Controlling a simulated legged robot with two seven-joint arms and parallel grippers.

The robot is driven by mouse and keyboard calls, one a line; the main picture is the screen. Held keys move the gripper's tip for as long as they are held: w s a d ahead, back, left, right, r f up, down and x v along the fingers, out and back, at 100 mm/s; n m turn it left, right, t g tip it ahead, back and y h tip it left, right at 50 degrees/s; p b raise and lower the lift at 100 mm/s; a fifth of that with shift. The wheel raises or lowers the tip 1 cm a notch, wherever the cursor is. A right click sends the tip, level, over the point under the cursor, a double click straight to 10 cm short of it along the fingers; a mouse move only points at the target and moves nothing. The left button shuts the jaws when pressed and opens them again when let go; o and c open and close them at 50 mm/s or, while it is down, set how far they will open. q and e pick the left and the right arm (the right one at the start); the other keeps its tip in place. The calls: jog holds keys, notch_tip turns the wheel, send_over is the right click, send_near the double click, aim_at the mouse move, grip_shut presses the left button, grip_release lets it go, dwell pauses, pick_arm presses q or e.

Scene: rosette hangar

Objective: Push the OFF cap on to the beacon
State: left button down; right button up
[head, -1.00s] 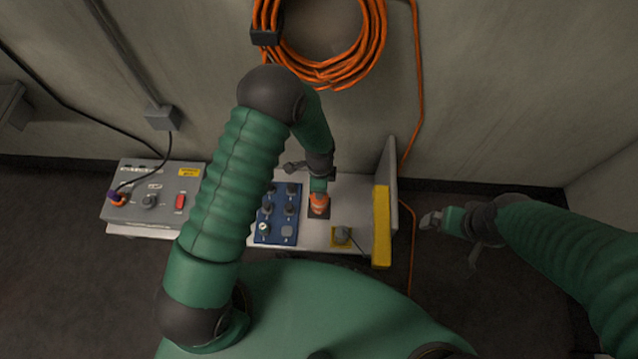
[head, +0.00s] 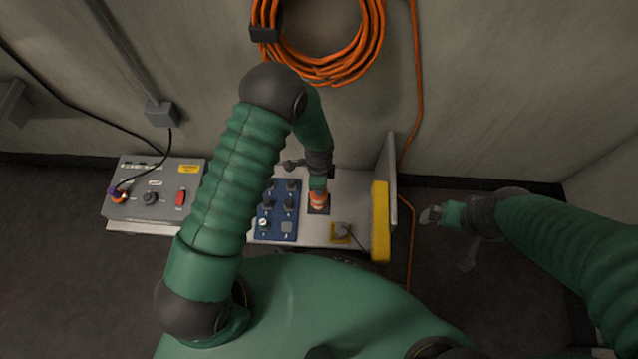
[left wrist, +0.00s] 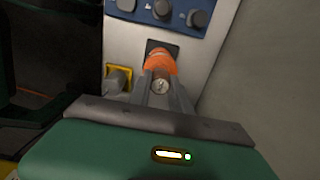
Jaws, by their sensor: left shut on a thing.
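An orange, pale-banded piece (head: 319,199) stands over a dark square base on the light bench; I take it to be the beacon or its cap. In the left wrist view the orange piece (left wrist: 160,62) sits between the fingertips of my left gripper (left wrist: 159,76), which is shut on it. A small round pale disc (left wrist: 160,87) shows between the fingers. I cannot make out OFF lettering, nor where cap and beacon meet. My left gripper (head: 318,188) comes down from above. My right gripper (head: 430,217) is off to the right, away from the bench; its jaws are too small to read.
A blue panel with several knobs (head: 278,209) lies left of the orange piece. A grey knob on a yellow plate (head: 341,231) is close at its right front. A yellow-edged upright panel (head: 381,222) bounds the bench's right end. A grey control box (head: 153,194) stands left.

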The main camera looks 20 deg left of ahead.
dwell(0.4)
pick_arm(q)
jog(key=shift+p, duration=0.5)
jog(key=shift+f, duration=0.15)
dwell(0.5)
jog(key=shift+f, duration=0.2)
jog(key=shift+f, duration=0.1)
dwell(0.5)
jog(key=c, duration=1.1)
grip_release()
